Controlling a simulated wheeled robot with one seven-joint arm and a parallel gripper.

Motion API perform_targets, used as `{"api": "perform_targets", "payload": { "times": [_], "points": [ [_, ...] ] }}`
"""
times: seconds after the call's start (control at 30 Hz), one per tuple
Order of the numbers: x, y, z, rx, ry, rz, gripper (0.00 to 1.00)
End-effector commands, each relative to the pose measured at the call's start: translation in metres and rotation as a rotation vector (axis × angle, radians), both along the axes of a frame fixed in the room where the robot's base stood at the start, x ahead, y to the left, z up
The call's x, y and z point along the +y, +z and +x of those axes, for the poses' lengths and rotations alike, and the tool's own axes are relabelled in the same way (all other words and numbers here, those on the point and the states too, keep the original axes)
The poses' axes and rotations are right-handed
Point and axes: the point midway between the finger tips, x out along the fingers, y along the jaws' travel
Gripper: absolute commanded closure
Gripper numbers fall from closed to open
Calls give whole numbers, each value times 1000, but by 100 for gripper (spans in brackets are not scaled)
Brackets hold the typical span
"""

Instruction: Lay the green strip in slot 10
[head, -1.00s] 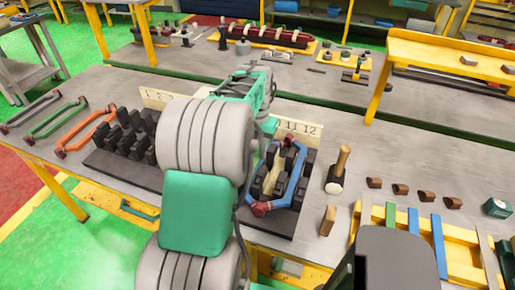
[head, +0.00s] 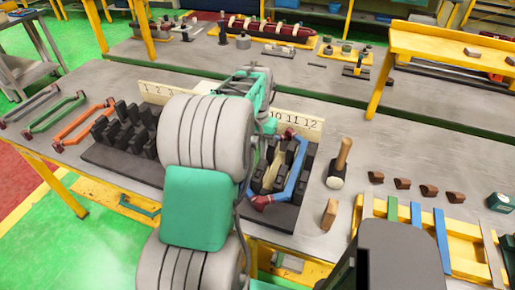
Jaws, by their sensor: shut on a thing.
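The slotted stator block with black teeth (head: 119,135) stands on the bench, largely hidden behind my arm. Its number board (head: 300,124) shows 1 to 3 at the left and 10 to 12 at the right; the middle numbers are covered. A blue coil with dark red ends (head: 301,180) sits around the teeth at the right end, below 10 to 12. A green strip (head: 392,210) lies in the yellow rack (head: 460,251) at the lower right. My gripper and anything in it are hidden behind my arm. I cannot see inside slot 10.
Several brown wedges (head: 402,184) lie further right. Blue strips (head: 441,243) share the rack. Grey, green and orange coils (head: 80,126) lie at the left.

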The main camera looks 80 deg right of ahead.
Motion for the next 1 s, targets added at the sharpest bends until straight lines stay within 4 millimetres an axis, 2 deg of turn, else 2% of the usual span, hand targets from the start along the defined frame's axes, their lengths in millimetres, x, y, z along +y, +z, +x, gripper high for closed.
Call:
{"api": "perform_targets", "payload": {
  "times": [0.33,1.0],
  "points": [
    [0,-11,0,0,0,0,100],
    [0,-12,0,0,0,-1,100]
  ]
}}
